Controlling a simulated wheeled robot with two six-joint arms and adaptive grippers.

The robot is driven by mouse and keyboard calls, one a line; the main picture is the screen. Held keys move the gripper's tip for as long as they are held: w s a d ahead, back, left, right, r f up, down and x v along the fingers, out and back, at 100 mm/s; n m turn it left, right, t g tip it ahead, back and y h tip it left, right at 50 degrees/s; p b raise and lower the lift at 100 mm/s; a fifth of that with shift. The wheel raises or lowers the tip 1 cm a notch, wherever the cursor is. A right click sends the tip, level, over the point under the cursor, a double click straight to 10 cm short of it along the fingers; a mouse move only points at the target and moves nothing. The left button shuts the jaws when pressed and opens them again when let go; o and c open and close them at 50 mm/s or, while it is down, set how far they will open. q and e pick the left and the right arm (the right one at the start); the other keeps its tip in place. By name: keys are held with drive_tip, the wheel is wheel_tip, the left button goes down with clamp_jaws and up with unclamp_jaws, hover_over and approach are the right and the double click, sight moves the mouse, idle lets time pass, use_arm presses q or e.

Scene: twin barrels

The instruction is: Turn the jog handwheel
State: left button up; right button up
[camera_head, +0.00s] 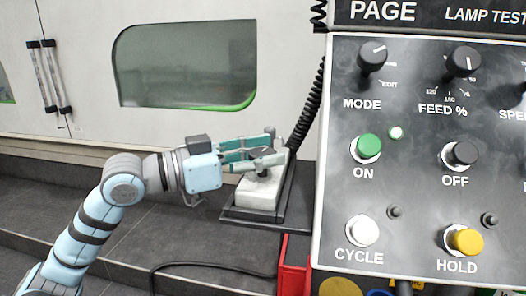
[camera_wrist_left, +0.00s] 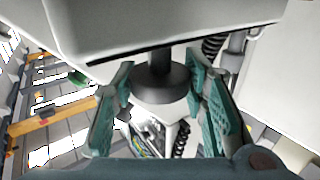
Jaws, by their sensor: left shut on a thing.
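The jog handwheel is a dark round knob on a pale box (camera_head: 257,193) that sits on a dark tray in the head view. In the left wrist view the handwheel (camera_wrist_left: 161,84) is a black disc on a short shaft under the pale box face. My left gripper (camera_head: 278,146) reaches it from the left; its teal fingers stand on either side of the wheel. In the left wrist view the left gripper (camera_wrist_left: 160,95) has the wheel between its fingertips and is shut on it. The fingers partly hide the wheel in the head view. My right gripper is in neither view.
A control panel (camera_head: 425,185) with buttons and knobs fills the right side, close to the tray (camera_head: 266,222). A coiled black cable (camera_head: 308,105) rises behind the box. A red box (camera_head: 293,262) stands below the tray. The machine's windowed door (camera_head: 185,65) is behind.

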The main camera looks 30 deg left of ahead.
sight(263, 152)
use_arm(q)
drive_tip(key=m+g+h, duration=0.2)
drive_tip(key=g, duration=0.1)
drive_tip(key=m+g+h+p, duration=0.1)
drive_tip(key=m+g+h, duration=0.2)
drive_tip(key=shift+r, duration=0.15)
drive_tip(key=m+g+p, duration=0.1)
drive_tip(key=m+g, duration=0.1)
drive_tip(key=g, duration=0.1)
drive_tip(key=m+g+h+p, duration=0.1)
drive_tip(key=m+g, duration=0.1)
drive_tip(key=g, duration=0.1)
drive_tip(key=shift+m+g+p, duration=0.35)
drive_tip(key=shift+m+g, duration=0.45)
drive_tip(key=shift+g, duration=0.6)
drive_tip(key=shift+f, duration=0.2)
drive_tip(key=o, duration=1.2)
drive_tip(key=shift+c, duration=0.2)
wheel_tip(263, 152, up, 10)
drive_tip(key=shift+r, duration=0.1)
